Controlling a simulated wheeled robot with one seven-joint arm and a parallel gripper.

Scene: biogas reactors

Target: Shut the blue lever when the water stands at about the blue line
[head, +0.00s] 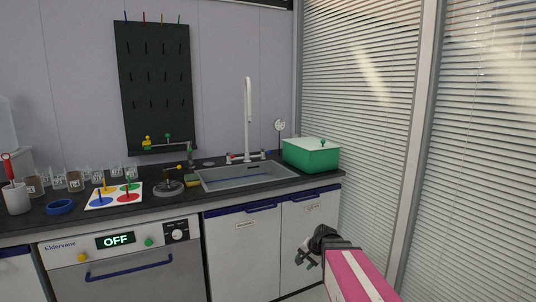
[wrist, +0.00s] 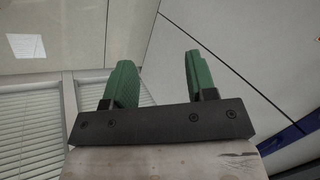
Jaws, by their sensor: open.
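The sink (head: 205,182) is set in the dark counter. I cannot make out a blue lever there, and no running water can be made out. My gripper (head: 308,254) hangs in front of the right-hand cabinet doors, below the counter and apart from the sink. Its green fingers are spread and empty in the wrist view (wrist: 158,75).
A green box (head: 310,155) stands right of the sink. A black fixture with yellow and green knobs (head: 168,147), a coloured-dot card (head: 115,196), jars and a blue ring (head: 60,207) are to the left. Window blinds (head: 355,110) are at right.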

